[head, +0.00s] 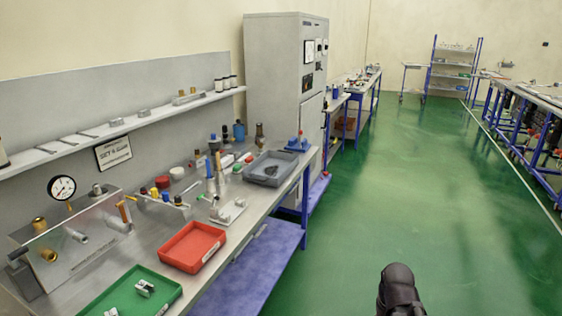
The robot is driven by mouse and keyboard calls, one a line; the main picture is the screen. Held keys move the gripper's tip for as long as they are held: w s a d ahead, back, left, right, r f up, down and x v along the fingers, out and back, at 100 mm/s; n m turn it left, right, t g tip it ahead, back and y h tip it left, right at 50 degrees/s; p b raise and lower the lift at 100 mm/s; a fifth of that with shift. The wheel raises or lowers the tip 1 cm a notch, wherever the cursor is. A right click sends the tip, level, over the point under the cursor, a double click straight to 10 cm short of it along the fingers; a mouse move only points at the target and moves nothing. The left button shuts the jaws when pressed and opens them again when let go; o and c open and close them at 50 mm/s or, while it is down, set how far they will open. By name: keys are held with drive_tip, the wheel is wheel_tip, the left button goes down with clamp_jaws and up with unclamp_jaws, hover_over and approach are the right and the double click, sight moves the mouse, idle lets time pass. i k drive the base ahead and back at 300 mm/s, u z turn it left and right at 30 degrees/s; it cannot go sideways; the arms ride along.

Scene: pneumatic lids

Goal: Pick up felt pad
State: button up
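I cannot pick out the felt pad with certainty in the head view. Small parts on the workbench (122,247) at the left are too small to tell apart. A grey tray (262,180) on the bench holds a small dark item (244,167) that I cannot identify. A red tray (193,247) looks empty. A green tray (125,297) at the near edge holds small metal-coloured parts (144,287). A black rounded part of my arm shows at the bottom, over the floor and apart from the bench. No gripper fingers show.
A test block with a gauge (62,188) and brass fittings stands at the bench's left. Bottles and coloured small parts crowd its back. A shelf (107,134) runs above. A tall grey cabinet (272,75) stands beyond. The green floor (420,180) to the right is clear.

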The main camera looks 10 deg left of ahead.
sight(248, 160)
drive_tip(key=z, duration=1.15)
drive_tip(key=i, duration=1.65)
drive_tip(key=u, duration=1.35)
